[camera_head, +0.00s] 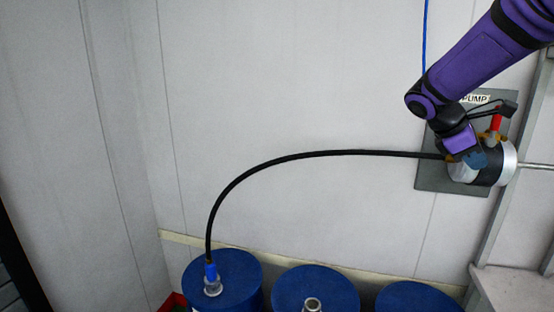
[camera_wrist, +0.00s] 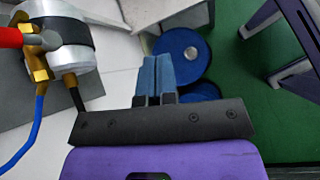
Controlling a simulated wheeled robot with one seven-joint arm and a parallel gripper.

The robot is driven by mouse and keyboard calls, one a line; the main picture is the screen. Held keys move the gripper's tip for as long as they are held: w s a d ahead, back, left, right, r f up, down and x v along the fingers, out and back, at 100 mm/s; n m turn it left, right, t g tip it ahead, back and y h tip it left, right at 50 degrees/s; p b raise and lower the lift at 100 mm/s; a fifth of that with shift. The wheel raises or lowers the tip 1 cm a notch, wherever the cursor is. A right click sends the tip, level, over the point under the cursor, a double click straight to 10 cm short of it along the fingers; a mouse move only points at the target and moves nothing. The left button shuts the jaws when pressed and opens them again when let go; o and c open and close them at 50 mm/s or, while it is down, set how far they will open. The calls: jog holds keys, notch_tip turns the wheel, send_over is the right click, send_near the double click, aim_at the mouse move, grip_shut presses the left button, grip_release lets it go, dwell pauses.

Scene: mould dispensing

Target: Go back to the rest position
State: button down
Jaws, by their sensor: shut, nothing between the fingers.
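My gripper (camera_wrist: 157,68) is shut, its two blue fingers together with nothing between them. In the head view my gripper (camera_head: 474,160) is at the upper right, in front of the pump (camera_head: 497,165) and overlapping it in the picture. I cannot tell if they touch. In the wrist view the pump (camera_wrist: 62,46) is to the left of the fingers, with a gap in the picture. It has a red handle (camera_wrist: 22,38) and brass fittings.
A black hose (camera_head: 300,156) arcs from the pump to the left blue drum (camera_head: 240,275). Two more blue drums (camera_head: 316,286) (camera_head: 420,298) stand along the wall. A metal frame (camera_head: 510,150) is at the right.

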jog(key=s+a+m+t+y, duration=0.3)
jog(key=s+a+m+y, duration=0.1)
jog(key=s, duration=0.8)
jog(key=s+a+m+t+y, duration=0.3)
jog(key=s+a+m, duration=0.4)
jog(key=s, duration=0.5)
jog(key=shift+a+r+m+t+y, duration=0.15)
jog(key=shift+a+m+t+y, duration=0.15)
jog(key=shift+a+y, duration=0.55)
